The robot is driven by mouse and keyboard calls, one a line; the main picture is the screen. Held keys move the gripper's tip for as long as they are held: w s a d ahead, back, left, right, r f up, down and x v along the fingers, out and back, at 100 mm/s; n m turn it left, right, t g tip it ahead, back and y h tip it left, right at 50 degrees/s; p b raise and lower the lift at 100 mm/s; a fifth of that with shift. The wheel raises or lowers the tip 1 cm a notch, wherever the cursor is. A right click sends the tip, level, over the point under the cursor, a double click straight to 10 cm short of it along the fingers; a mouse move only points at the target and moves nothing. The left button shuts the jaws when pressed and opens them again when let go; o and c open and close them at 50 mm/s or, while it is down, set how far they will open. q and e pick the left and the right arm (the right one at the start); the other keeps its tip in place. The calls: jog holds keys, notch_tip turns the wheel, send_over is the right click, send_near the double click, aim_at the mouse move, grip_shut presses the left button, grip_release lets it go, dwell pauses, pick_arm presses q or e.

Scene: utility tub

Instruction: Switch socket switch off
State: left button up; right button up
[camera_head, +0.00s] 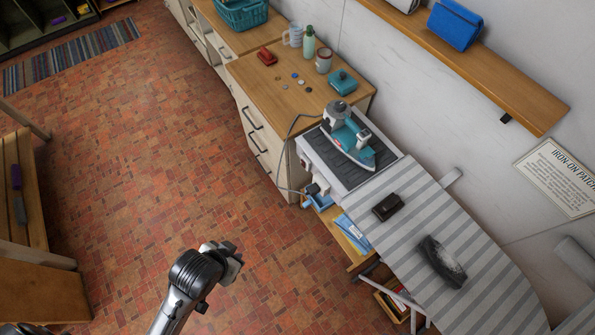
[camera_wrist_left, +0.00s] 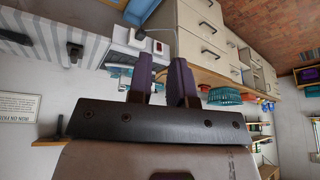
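A small dark red switch-like part (camera_head: 303,163) shows on the pale front side of the iron rest at the end of the ironing board. Just below it, a dark plug (camera_head: 312,188) with a grey cord is at the board's end. Whether the switch is on or off is too small to tell. My left gripper (camera_head: 234,260) is over the floor, below and left of the board's end, apart from it. In the left wrist view its two dark fingers (camera_wrist_left: 164,80) stand apart with nothing between them. The pale rest front (camera_wrist_left: 128,38) shows beyond them. My right gripper is not in view.
A teal iron (camera_head: 350,138) stands on the rest. The striped ironing board (camera_head: 420,215) carries a dark box and a dark brush-like object. A drawer cabinet (camera_head: 262,135) stands beside the rest. Blue packets (camera_head: 352,232) lie on a low shelf.

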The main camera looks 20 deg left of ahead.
pick_arm(q)
jog(key=w+a+f+t+b, duration=0.1)
jog(key=w+f+b, duration=0.2)
jog(key=b, duration=0.3)
jog(key=w+a+f+t+b, duration=0.1)
jog(key=w+f+b, duration=0.3)
jog(key=f+b, duration=0.2)
jog(key=w+a+f+t+b, duration=0.1)
jog(key=w+f+b, duration=0.3)
jog(key=b, duration=0.3)
jog(key=shift+f+y, duration=0.4)
jog(key=shift+f, duration=0.2)
grip_shut()
jog(key=w+a+f+t+h+b, duration=0.1)
jog(key=w+f+h+b, duration=0.2)
jog(key=w+f+b, duration=0.85)
jog(key=w+a+f+h+b, duration=0.2)
jog(key=w+f+b, duration=0.4)
jog(key=f+b, duration=1)
jog(key=w+a+r+n+t+h+b, duration=0.2)
jog(key=w+r+n+t+h, duration=0.4)
jog(key=n, duration=0.7)
jog(key=shift+w+a+r+t, duration=0.35)
jog(key=shift+a+r+t, duration=0.25)
jog(key=shift+t, duration=0.1)
jog(key=shift+d+b, duration=0.1)
jog(key=shift+b, duration=0.2)
